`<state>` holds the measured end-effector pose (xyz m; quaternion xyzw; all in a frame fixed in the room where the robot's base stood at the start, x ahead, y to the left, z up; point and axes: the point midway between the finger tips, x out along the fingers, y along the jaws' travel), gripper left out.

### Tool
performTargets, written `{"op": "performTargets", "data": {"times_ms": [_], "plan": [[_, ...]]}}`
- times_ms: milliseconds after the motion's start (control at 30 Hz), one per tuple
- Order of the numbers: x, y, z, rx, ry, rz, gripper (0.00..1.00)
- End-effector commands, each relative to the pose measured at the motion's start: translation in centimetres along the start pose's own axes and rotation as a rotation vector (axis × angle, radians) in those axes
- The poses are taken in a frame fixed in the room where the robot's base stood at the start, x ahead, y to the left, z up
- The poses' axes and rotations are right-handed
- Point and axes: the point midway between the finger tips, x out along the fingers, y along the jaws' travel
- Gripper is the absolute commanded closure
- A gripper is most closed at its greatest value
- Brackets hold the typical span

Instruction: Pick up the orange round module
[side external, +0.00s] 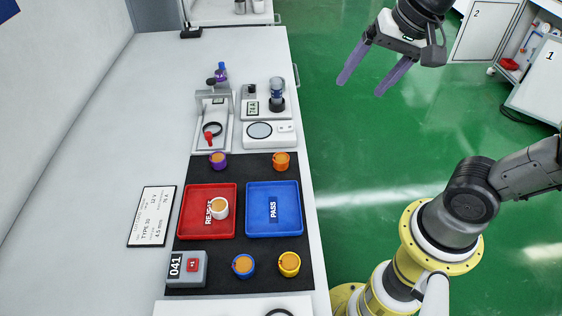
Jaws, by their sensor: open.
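The orange round module (282,161) stands on the black mat, just behind the blue PASS tray (290,184) and in front of the white instrument with a round dark plate. It is a small orange cup shape with a lighter orange top. My gripper (361,82) is open and empty, with two purple fingers pointing down and left. It hangs over the green floor, to the right of the bench and well apart from the module. Nothing hides the module in this view.
A purple module (218,160) stands left of the orange one. A white module (219,208) sits in the red tray (187,233). Blue (243,265) and yellow (289,264) modules stand at the front. A press fixture (213,116) and instruments (268,133) stand behind.

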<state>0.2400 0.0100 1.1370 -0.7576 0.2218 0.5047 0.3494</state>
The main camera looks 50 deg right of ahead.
Motion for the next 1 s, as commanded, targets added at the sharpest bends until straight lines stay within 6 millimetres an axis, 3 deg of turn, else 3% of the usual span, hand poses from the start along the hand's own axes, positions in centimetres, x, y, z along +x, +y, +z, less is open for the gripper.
{"op": "performTargets", "data": {"times_ms": [200, 400, 500, 667, 1000], "plan": [[5.2, -6.4, -2.5, 0.303, -0.097, 0.136, 0.19], [11.4, -10.0, -2.4, 0.377, -0.153, 0.263, 0.19], [13.8, -10.5, -1.8, 0.353, -0.177, 0.309, 0.19], [15.8, -10.3, -0.8, 0.334, -0.198, 0.354, 0.19], [20.8, -8.5, 0.7, 0.329, -0.201, 0.359, 0.19]]}}
